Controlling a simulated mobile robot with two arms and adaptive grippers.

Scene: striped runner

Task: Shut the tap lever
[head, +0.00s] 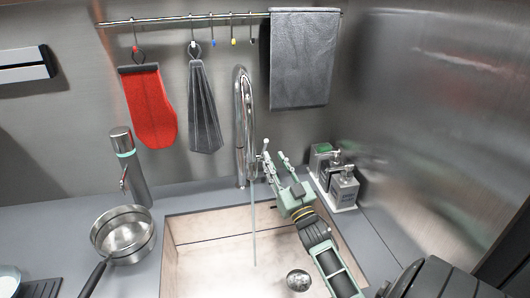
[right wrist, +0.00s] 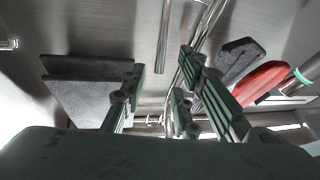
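The chrome tap (head: 241,130) stands behind the sink, with a tall curved neck. A thin stream of water (head: 254,230) runs down from it into the sink. Its small lever (head: 265,148) is on the right side of the tap body, close to my right gripper's fingertips. My right gripper (head: 274,160) reaches up from the lower right, with its fingers apart. In the right wrist view the gripper (right wrist: 163,78) is open, with the tap neck (right wrist: 190,60) beyond the fingers. I cannot tell whether a finger touches the lever. My left gripper is not in view.
The sink (head: 210,265) holds a small round metal item (head: 298,280). Soap dispensers (head: 343,185) stand close right of the gripper. A metal pot (head: 123,235) and a bottle (head: 128,165) stand left. A red mitt (head: 148,105) and grey towel (head: 303,60) hang behind.

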